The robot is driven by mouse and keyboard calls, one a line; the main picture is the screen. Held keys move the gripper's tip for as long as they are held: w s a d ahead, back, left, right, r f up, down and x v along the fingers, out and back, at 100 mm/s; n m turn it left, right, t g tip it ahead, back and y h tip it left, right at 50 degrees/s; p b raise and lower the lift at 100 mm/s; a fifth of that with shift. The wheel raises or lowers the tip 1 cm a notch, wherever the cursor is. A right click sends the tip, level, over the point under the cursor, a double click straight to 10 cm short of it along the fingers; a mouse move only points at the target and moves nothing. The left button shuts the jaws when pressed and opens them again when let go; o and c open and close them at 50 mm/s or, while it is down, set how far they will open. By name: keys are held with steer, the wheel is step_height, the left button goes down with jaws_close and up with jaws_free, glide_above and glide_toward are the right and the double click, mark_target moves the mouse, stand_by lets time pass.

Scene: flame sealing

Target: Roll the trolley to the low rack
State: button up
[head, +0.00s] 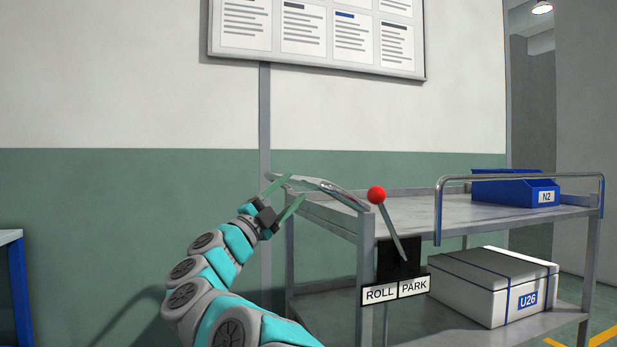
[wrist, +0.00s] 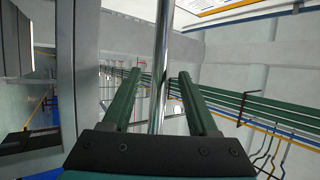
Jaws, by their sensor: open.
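The metal trolley (head: 345,212) stands at the right in the head view, with two shelves. Its near-left push handle (head: 330,187) is a bent metal bar. My gripper (head: 296,187) is open at the left end of this handle. In the wrist view the bar (wrist: 160,60) runs between my two green fingers, with a gap on each side. The brake lever with a red knob (head: 376,194) leans left, towards the ROLL side of the ROLL/PARK plate (head: 396,290). I cannot make out a low rack in either view.
A blue bin marked N2 (head: 515,190) sits on the trolley's top shelf. A white case marked U26 (head: 490,285) lies on the lower shelf. A blue-legged table (head: 18,290) is at the left edge. A notice board hangs on the wall. Yellow floor lines show at lower right.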

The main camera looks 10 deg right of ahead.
steer(key=x, duration=0.6)
steer(key=shift+d+r, duration=0.2)
steer(key=shift+d, duration=0.05)
steer(key=shift+w, duration=0.15)
jaws_close()
stand_by(1.3)
